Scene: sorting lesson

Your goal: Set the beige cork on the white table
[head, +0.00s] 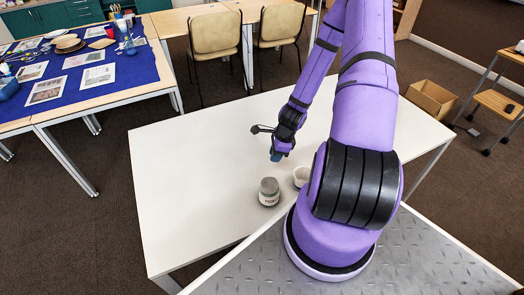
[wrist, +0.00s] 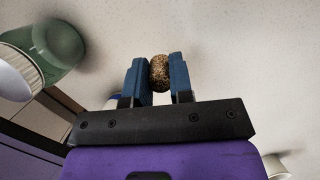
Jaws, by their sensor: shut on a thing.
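The beige cork (wrist: 160,72), speckled brown, is held between the two blue fingers of my gripper (wrist: 159,78) in the wrist view. The white table (head: 200,165) fills the middle of the head view, and its bare top (wrist: 230,40) lies behind the cork in the wrist view. In the head view my gripper (head: 276,156) is over the table, beyond the jar; the cork is too small or hidden to make out there. I cannot tell how far the cork is from the table top.
A greenish jar with a label (head: 269,192) stands on the table's near part. A white cup (head: 301,176) stands to its right, close to my arm. The table's left and far parts are clear. A blue-covered table (head: 130,70) and two chairs (head: 215,36) are farther back.

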